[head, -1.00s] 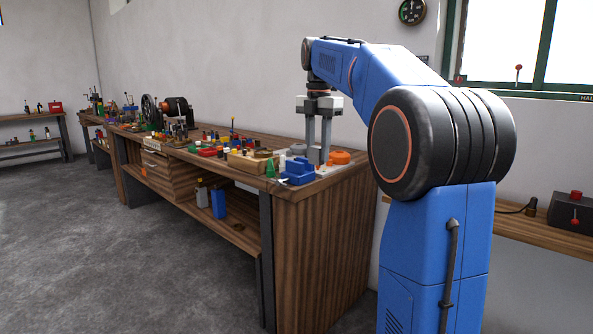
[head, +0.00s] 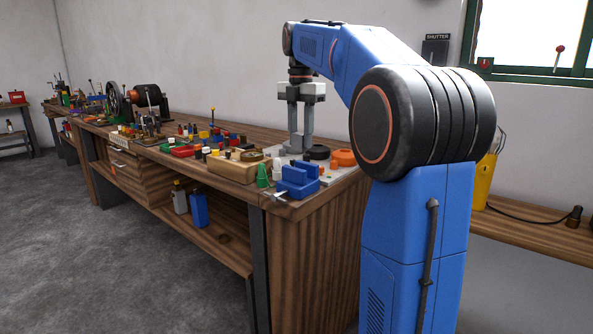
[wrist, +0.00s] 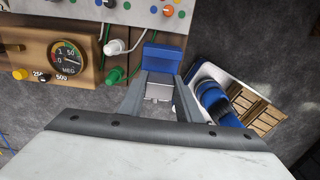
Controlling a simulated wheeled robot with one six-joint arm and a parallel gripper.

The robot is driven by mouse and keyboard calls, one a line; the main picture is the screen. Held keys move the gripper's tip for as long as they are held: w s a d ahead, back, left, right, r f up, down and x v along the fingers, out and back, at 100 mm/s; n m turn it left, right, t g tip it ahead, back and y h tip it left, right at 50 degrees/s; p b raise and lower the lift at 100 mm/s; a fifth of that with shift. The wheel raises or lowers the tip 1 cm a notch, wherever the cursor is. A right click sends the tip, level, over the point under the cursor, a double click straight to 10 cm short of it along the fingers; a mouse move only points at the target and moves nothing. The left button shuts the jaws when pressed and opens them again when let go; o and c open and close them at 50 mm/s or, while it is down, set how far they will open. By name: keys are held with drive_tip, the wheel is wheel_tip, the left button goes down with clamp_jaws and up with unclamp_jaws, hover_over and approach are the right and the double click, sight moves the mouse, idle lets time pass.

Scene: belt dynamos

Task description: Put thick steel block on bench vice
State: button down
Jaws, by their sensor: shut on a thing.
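The blue bench vice (head: 298,180) sits at the near right corner of the workbench. My gripper (head: 298,148) points down, above or behind the vice in the head view. In the wrist view my gripper (wrist: 160,84) is shut on a grey block, the thick steel block (wrist: 158,92). The blue vice (wrist: 163,56) shows just beyond the fingertips there, partly hidden by the block and fingers. I cannot tell the exact height of the block over the vice.
White (head: 277,166) and green (head: 263,177) cone caps stand close left of the vice. An orange part (head: 344,158) and a black disc (head: 317,152) lie behind it. A wooden meter box (wrist: 60,65) is to the left. The workbench (head: 310,225) ends just right of the vice.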

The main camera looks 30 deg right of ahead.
sight(301, 164)
drive_tip(key=shift+f, duration=4.3)
drive_tip(key=shift+s, duration=0.1)
drive_tip(key=c, duration=1.3)
unclamp_jaws()
drive_tip(key=shift+f, duration=0.1)
